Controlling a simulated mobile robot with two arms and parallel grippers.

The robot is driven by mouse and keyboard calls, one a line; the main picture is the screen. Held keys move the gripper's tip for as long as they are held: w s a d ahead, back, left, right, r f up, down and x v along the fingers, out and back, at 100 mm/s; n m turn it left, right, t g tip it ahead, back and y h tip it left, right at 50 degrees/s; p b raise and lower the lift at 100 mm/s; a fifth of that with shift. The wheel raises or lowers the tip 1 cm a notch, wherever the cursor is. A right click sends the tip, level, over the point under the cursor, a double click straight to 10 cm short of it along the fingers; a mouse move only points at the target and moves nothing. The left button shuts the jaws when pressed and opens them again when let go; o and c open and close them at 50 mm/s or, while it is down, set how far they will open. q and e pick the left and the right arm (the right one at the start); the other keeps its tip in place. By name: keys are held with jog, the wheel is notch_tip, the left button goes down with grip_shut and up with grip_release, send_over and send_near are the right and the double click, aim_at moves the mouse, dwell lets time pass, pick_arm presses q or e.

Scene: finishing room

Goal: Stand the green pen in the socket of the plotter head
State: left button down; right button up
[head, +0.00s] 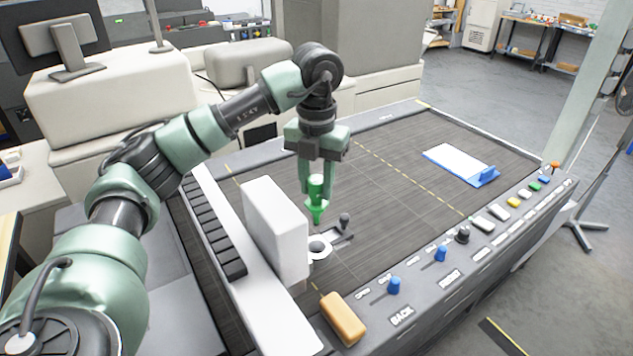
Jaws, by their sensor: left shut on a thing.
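The green pen (316,203) is upright with its narrow tip down. My left gripper (317,182) is shut on its upper part and holds it above the plotter bed. The plotter head (275,228) is a white block with a dark bracket at its foot. The socket (319,248) is a ring with a dark hole in that bracket, below the pen tip. The pen and socket are apart, with a visible gap between them. My right gripper is not in view.
A blue clipboard with white paper (457,160) lies on the far right of the dark bed (400,200). A tan block (343,318) sits at the front edge. Blue knobs (394,286) and several buttons line the right-hand panel. The bed's middle is clear.

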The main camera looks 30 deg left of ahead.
aim_at(316, 216)
pick_arm(q)
jog(key=shift+f+b, duration=1.55)
jog(key=shift+f, duration=0.75)
jog(key=shift+w+r, duration=0.1)
jog(key=shift+r, duration=0.1)
jog(key=shift+f, duration=0.15)
jog(key=shift+f+b, duration=0.75)
jog(key=shift+f, duration=0.6)
jog(key=shift+f, duration=0.15)
jog(key=shift+f, duration=0.15)
jog(key=shift+f+b, duration=0.4)
jog(key=shift+b, duration=0.05)
jog(key=shift+f, duration=0.15)
